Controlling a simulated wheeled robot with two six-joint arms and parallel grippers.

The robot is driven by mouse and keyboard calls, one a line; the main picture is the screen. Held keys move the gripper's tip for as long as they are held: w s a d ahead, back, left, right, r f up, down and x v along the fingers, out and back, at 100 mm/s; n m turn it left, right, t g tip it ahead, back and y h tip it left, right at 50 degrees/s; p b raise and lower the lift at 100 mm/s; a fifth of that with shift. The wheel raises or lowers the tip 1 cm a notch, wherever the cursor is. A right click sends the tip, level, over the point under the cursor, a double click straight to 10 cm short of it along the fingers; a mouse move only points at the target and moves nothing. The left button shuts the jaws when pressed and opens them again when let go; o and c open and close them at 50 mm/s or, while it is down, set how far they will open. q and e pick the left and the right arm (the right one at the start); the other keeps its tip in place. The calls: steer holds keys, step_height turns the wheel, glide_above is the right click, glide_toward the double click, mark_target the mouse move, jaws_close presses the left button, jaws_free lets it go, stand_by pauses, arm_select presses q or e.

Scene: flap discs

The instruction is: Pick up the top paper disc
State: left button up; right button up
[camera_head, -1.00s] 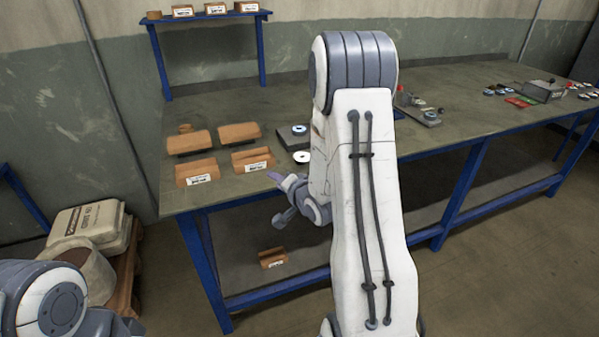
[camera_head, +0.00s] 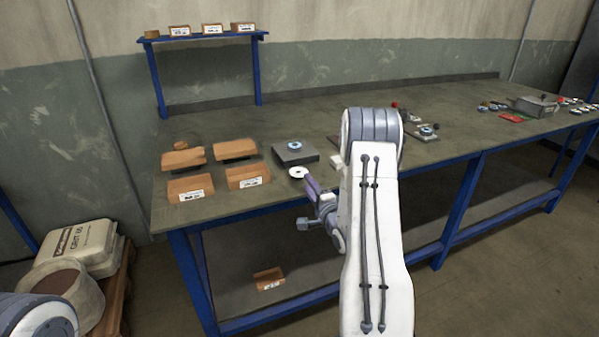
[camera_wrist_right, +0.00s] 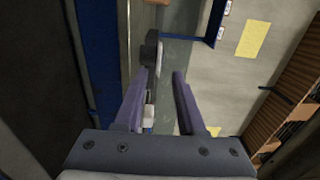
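A white paper disc (camera_head: 298,172) with a darker centre lies near the table's front edge in the head view; whether it is a stack is too small to tell. Just behind it, a dark block (camera_head: 293,158) carries a blue-centred disc (camera_head: 294,146). My right gripper (camera_head: 309,184) is close to the front edge, just right of and in front of the white disc in the picture. In the right wrist view its two purple fingers (camera_wrist_right: 162,74) are apart with nothing held between them. My left gripper is out of view.
Several brown boxes (camera_head: 249,177) stand on the table (camera_head: 225,207) left of the discs. A small white block (camera_head: 337,161) sits beside my right arm. A blue-legged shelf (camera_head: 203,38) with boxes stands behind. The table behind the dark block is mostly clear.

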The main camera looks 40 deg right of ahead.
mark_target(299, 172)
steer(key=shift+x, duration=1.5)
steer(key=shift+d, duration=0.1)
jaws_close()
